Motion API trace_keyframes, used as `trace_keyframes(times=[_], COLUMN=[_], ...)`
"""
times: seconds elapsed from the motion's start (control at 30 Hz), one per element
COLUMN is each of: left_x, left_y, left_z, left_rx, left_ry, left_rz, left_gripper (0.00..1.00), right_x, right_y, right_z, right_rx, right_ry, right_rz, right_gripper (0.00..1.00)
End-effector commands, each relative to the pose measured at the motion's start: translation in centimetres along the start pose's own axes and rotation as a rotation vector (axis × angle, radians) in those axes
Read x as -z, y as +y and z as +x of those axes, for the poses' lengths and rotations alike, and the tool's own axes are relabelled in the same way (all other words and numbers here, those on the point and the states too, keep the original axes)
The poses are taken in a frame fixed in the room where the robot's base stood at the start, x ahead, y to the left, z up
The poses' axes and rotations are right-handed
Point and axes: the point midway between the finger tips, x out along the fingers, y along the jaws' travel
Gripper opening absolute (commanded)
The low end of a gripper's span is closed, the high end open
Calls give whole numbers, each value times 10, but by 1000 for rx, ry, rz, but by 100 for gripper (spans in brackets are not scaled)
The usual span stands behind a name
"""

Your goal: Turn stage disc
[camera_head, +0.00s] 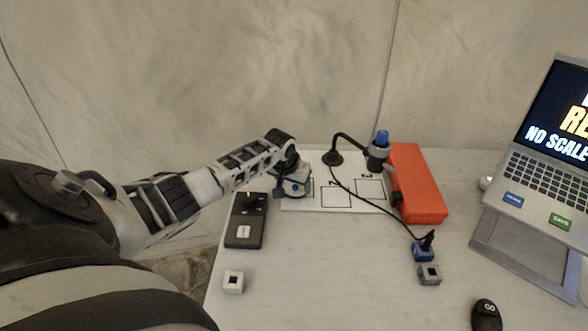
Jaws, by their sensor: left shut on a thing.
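My left arm reaches in from the left, and my left gripper (293,188) points down at the left end of a white sheet with black outlined squares (337,197). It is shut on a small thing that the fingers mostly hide. I cannot make out clearly whether that thing is the stage disc, and no other disc shows plainly. A dark box with a white switch-like part (244,221) lies just left of and in front of the gripper. My right gripper is not in view.
A black bent stand carries a blue-topped scope (378,150) over the sheet's back right. An orange box (418,185) stands beside it. A white cube (233,282), blue block (423,252), grey block (430,275), laptop (548,157) and black mouse (486,315) are around. The front middle is clear.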

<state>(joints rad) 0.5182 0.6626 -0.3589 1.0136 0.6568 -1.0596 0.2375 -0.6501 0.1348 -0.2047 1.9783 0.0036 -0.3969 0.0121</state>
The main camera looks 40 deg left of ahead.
Motion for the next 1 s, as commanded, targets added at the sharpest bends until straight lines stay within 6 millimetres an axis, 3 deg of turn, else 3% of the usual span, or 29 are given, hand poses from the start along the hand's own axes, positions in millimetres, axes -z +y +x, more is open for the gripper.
trace_keyframes(times=[1.0], left_x=[2], left_y=[-7], left_z=[1], left_rx=[-169], left_ry=[2], left_rz=[406], left_gripper=[44], right_x=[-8], right_y=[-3], right_z=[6], right_rx=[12], right_ry=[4], right_rz=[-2], right_gripper=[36])
